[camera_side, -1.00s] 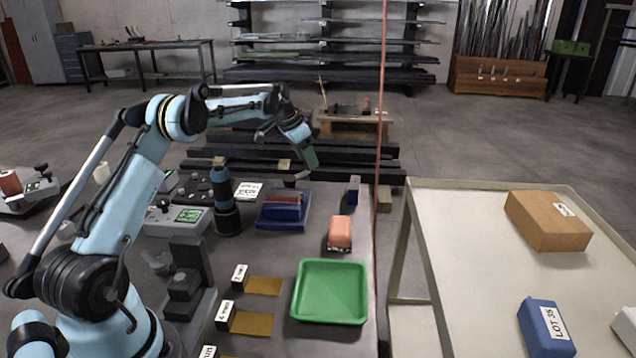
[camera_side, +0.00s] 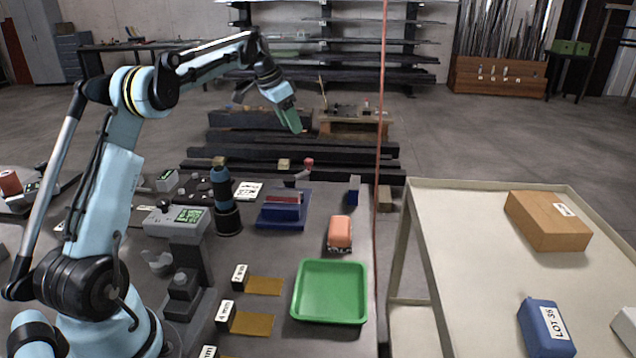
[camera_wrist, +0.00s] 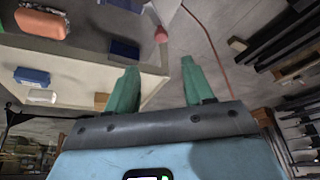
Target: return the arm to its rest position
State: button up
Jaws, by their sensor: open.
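My gripper (camera_side: 292,120) hangs high in the air above the far end of the bench (camera_side: 262,345) in the side view, with its green fingers pointing down and slightly right. In the wrist view my gripper (camera_wrist: 160,64) has its two green fingers wide apart. Nothing is held between them; only background shows in the gap. The arm is raised and bent, clear of the bench objects.
A thin red cord (camera_side: 377,160) hangs right of my gripper. Dark stacked bars (camera_side: 230,140) lie behind the bench. On the bench are a green tray (camera_side: 296,308), a salmon block (camera_side: 340,231), and a blue fixture (camera_side: 284,212). A cream cart (camera_side: 440,240) stands right.

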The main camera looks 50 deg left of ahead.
jog(key=shift+r, duration=0.1)
jog(key=s+d+r+n, duration=0.15)
jog(key=s+d, duration=0.25)
jog(key=d, duration=0.5)
jog(key=s+d+r+m, duration=0.15)
jog(key=s+d, duration=0.25)
jog(key=d, duration=0.5)
jog(key=s+d+f+n+t, duration=0.2)
jog(key=s+d+f, duration=0.6)
jog(key=s, duration=0.5)
jog(key=d, duration=0.2)
jog(key=shift+s+d+t+y, duration=0.2)
jog(key=shift+d+t+y, duration=0.1)
jog(key=shift+d+y, duration=0.1)
